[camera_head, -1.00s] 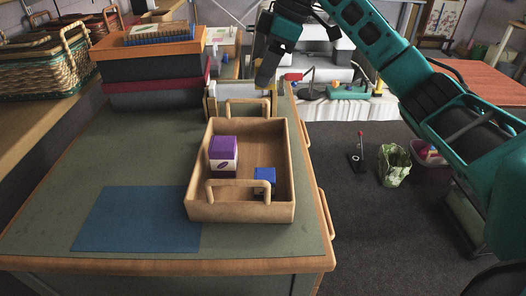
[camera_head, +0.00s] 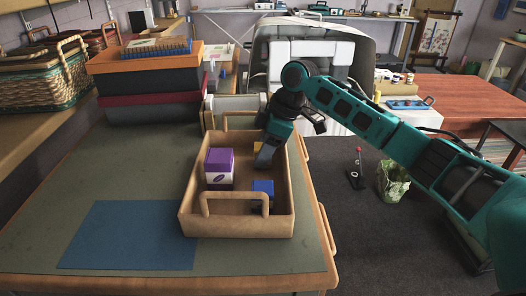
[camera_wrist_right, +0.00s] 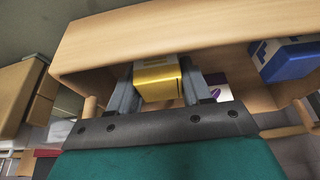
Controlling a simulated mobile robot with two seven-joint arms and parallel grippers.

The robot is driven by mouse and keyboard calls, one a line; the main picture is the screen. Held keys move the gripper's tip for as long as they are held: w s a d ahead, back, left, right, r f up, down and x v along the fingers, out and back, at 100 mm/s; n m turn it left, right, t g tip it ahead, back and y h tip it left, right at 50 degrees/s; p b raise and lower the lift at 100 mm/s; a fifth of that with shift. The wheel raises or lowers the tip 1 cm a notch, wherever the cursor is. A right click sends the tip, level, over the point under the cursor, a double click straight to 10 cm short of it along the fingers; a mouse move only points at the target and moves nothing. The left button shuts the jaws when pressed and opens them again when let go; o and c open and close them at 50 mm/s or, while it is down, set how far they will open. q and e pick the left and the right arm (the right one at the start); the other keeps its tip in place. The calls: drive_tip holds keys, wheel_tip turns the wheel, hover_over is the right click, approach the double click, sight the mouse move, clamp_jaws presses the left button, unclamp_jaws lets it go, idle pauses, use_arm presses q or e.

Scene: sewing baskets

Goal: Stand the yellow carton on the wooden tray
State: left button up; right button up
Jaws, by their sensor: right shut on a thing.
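The wooden tray (camera_head: 240,226) with two handles stands on the green-topped table. My right gripper (camera_head: 264,158) reaches down into the tray's back right part. It is shut on the yellow carton (camera_wrist_right: 158,82), which sits between the two fingers in the right wrist view. In the head view only a small yellow piece of the carton (camera_head: 258,147) shows beside the gripper. I cannot tell whether its base touches the tray floor. My left gripper is not in view.
A purple and white carton (camera_head: 219,168) stands in the tray at the left, close to my gripper. A blue box (camera_head: 262,190) is at the front right. A blue mat (camera_head: 130,235) lies front left. Stacked boxes (camera_head: 150,80) stand behind.

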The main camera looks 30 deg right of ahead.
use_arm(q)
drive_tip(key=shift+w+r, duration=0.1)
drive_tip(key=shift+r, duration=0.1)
use_arm(e)
drive_tip(key=shift+f, duration=0.1)
drive_tip(key=o, duration=1.1)
drive_tip(key=shift+c, duration=0.2)
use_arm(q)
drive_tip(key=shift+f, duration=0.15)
use_arm(e)
drive_tip(key=shift+r, duration=0.2)
use_arm(q)
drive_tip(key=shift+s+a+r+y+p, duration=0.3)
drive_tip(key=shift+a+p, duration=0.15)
drive_tip(key=shift+p, duration=0.4)
use_arm(e)
drive_tip(key=v, duration=1.2)
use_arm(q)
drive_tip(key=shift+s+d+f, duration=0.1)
use_arm(e)
drive_tip(key=shift+s+f, duration=0.1)
